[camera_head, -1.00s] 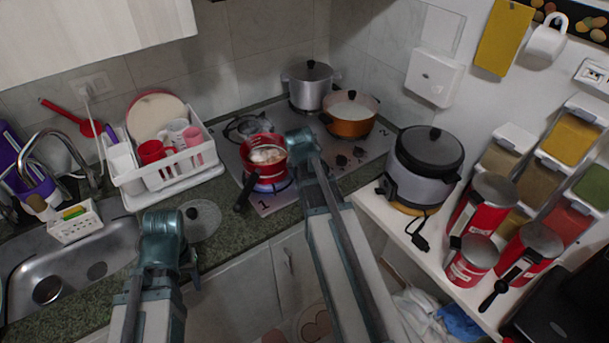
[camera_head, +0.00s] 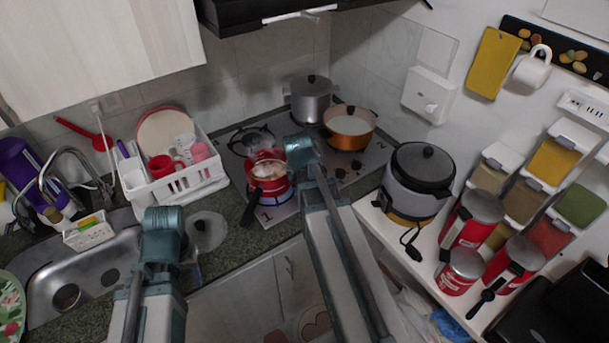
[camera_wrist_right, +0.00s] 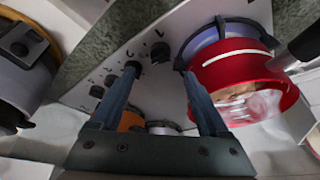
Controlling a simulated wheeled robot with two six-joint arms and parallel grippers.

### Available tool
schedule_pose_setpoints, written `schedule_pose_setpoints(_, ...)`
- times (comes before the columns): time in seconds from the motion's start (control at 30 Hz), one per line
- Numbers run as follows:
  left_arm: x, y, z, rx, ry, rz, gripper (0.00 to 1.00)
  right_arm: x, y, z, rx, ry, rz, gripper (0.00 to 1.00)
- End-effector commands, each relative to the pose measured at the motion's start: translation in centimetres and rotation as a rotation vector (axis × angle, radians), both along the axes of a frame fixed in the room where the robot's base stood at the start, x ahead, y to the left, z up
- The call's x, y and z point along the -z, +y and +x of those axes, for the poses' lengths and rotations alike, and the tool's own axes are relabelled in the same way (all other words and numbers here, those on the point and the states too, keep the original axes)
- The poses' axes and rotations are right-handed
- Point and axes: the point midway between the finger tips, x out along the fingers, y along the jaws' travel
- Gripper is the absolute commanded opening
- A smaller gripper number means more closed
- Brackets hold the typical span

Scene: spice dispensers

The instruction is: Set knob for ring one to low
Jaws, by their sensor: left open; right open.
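The stove top (camera_head: 262,213) has a "1" marked beside its front ring. A red pot (camera_head: 268,180) stands on that ring, with a blue-violet glow under it. In the right wrist view, a row of black knobs (camera_wrist_right: 133,68) runs along the stove panel, and the red pot (camera_wrist_right: 235,75) is to its right. My right gripper (camera_wrist_right: 160,70) is open and empty, its fingers pointing at the panel close to the knobs. In the head view its wrist (camera_head: 301,148) covers part of the stove. My left gripper (camera_head: 162,240) is by the counter edge, its fingertips unclear.
A grey pot (camera_head: 311,102) and an orange pot (camera_head: 349,130) stand at the back of the stove. A rice cooker (camera_head: 420,180) is to the right. A dish rack (camera_head: 175,183), a sink (camera_head: 95,275) and a glass lid (camera_head: 205,230) are to the left.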

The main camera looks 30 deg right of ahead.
Motion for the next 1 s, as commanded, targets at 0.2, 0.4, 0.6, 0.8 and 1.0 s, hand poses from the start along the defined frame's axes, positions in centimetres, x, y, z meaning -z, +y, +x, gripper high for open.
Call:
schedule_pose_setpoints(0.2,-3.9,0.0,0.0,0.000,0.000,0.000,0.50,-3.9,0.9,-1.2,-0.001,0.000,0.000,0.78)
schedule_pose_setpoints(0.4,-4.8,0.0,0.0,-0.003,0.000,-0.001,0.50,-4.8,1.2,-1.6,-0.001,0.000,0.000,0.78)
schedule_pose_setpoints(0.6,-4.7,0.0,0.0,-0.003,0.000,-0.001,0.50,-4.7,1.2,-1.5,0.000,0.000,0.000,0.78)
schedule_pose_setpoints(0.8,-4.7,0.0,0.0,-0.003,0.000,-0.001,0.50,-4.7,0.8,-1.6,-0.038,0.011,0.004,0.78)
schedule_pose_setpoints(1.0,-5.0,0.0,0.0,-0.003,0.000,-0.001,0.50,-4.6,-0.9,-2.0,-0.309,0.047,0.025,0.78)
